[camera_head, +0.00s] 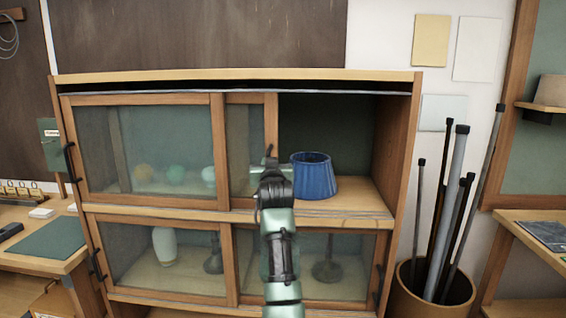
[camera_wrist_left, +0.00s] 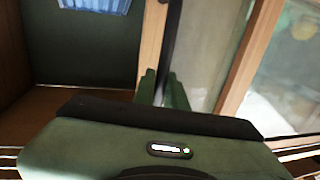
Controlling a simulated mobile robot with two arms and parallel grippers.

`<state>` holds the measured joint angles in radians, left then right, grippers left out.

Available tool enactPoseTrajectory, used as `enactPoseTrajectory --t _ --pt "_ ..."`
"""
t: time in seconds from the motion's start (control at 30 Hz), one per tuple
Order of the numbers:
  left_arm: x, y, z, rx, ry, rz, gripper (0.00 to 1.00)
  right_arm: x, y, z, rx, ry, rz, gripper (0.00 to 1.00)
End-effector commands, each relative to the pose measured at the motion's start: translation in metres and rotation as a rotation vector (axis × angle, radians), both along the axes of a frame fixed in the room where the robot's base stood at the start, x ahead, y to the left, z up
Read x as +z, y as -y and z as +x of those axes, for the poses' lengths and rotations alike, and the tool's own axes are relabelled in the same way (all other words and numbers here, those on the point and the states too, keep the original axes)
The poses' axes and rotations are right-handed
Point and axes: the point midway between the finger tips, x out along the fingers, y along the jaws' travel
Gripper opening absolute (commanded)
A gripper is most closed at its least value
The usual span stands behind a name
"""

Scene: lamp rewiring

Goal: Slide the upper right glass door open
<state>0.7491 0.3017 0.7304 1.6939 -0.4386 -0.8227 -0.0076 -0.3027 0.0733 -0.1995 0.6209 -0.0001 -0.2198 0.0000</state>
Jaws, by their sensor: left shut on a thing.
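The upper right glass door (camera_head: 245,150) has a wooden frame and stands mostly slid to the left, behind the upper left door (camera_head: 145,150). Only a narrow strip of its glass and its right stile show. The right part of the upper compartment is open. My left gripper (camera_head: 270,165) is at that stile, shut on the door's dark upright handle. In the left wrist view the handle (camera_wrist_left: 170,45) runs between the green fingers of the gripper (camera_wrist_left: 164,88), beside the wooden stile (camera_wrist_left: 151,45). My right gripper is not in view.
A blue lampshade (camera_head: 314,178) stands on the upper shelf, just right of my gripper. The lower doors (camera_head: 310,265) are closed. A bin (camera_head: 435,290) with several rods stands right of the cabinet. Worktables flank it on both sides.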

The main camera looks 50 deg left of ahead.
Motion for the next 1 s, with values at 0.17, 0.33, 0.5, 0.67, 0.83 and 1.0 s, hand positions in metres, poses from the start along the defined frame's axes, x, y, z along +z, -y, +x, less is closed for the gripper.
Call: enactPoseTrajectory --t 0.17,0.33,0.5,0.67,0.83,1.0 --pt "0.000 -0.002 -0.001 -0.006 0.003 0.001 0.00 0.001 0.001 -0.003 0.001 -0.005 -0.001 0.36" --pt "0.000 -0.002 -0.001 -0.006 0.003 0.001 0.00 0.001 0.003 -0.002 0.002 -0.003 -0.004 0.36" --pt "0.000 -0.002 -0.001 -0.005 0.002 0.000 0.22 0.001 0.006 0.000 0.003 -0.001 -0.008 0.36" --pt "0.000 -0.002 -0.002 -0.004 0.002 -0.001 0.22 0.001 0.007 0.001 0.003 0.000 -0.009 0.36" --pt "-0.001 0.001 -0.003 -0.004 0.002 -0.001 0.22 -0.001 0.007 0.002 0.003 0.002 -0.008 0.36" --pt "-0.003 0.020 -0.013 -0.004 0.004 0.000 0.22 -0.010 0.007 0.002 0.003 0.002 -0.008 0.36"
